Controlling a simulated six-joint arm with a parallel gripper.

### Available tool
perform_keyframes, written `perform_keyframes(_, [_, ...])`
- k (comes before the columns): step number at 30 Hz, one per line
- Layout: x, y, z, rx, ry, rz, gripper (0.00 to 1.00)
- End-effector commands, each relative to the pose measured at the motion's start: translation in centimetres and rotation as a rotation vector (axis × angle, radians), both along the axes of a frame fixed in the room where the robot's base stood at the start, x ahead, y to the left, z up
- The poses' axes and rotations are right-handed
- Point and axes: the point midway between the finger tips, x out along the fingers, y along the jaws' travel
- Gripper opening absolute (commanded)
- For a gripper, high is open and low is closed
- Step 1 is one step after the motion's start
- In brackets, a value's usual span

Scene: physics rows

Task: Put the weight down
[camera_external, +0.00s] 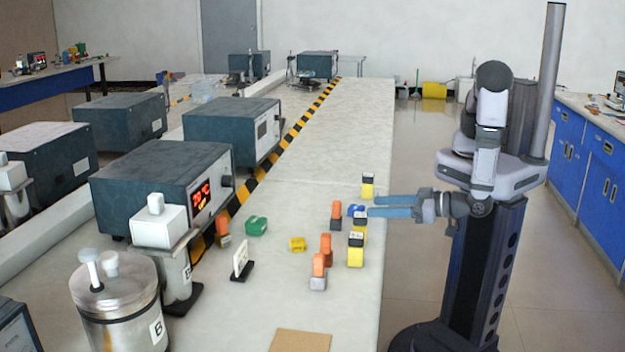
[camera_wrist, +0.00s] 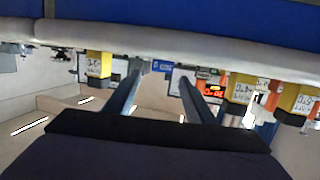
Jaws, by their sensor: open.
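My gripper (camera_external: 368,207) reaches in level from the right over the bench (camera_external: 350,130), low above its right side. Its two blue-grey fingers are open. A small blue weight (camera_external: 354,210) is at the fingertips, partly hidden by nearby things. The wrist view is upside down; there my gripper (camera_wrist: 163,71) has its fingers spread, and the blue weight (camera_wrist: 161,66) shows in the gap near the tips. I cannot tell whether a finger touches it.
A yellow weight (camera_external: 367,191) stands just behind the fingers. Another yellow weight (camera_external: 355,256) and orange weights (camera_external: 336,213) (camera_external: 319,264) stand close in front and left. A green weight (camera_external: 257,226) and a yellow one (camera_external: 297,244) lie farther left. The bench behind is clear.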

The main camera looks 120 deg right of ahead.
Motion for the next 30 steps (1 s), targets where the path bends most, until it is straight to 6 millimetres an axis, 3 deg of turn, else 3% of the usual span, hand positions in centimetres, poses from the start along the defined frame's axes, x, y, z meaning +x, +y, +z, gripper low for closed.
perform_keyframes(13, [0.0, 0.1, 0.1, 0.001, 0.001, 0.0, 0.53])
perform_keyframes(22, [-0.3, 0.5, 2.4, 0.104, 0.066, -0.003, 0.53])
perform_keyframes(30, [-0.5, 0.9, 2.4, 0.161, 0.109, -0.001, 0.53])
